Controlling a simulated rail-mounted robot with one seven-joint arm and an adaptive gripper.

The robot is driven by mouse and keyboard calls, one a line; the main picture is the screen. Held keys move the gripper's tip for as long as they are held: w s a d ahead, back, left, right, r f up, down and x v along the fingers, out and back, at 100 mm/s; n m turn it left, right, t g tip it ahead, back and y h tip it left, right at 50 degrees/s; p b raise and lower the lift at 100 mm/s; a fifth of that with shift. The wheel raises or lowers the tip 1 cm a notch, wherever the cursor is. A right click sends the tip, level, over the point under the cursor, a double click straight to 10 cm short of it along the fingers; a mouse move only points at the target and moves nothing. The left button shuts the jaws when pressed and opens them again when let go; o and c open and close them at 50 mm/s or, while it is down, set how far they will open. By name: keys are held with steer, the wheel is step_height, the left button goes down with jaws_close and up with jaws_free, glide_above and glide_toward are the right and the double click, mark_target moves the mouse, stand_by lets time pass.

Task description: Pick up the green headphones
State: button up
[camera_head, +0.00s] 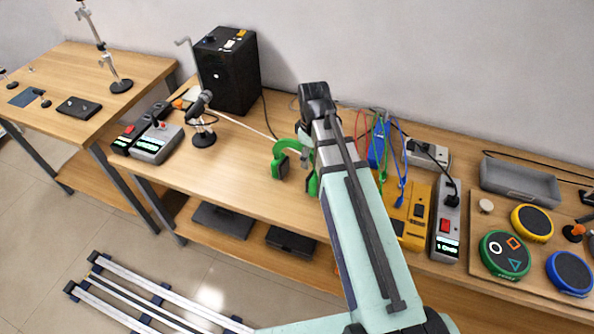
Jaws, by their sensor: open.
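The green headphones (279,167) are at the middle of the long wooden table. One ear cup with a dark pad shows left of my arm, and another green part shows right at the arm's edge. My arm crosses in front and hides part of them.
A microphone on a stand (203,120) and a black speaker (228,70) stand to the left. To the right are coloured cables (378,140), a yellow device (410,215), a power strip (446,220) and a board (480,262) with round pads. Bare tabletop (225,175) lies left of the headphones.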

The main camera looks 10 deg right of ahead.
jaws_close()
steer(key=shift+r, duration=0.15)
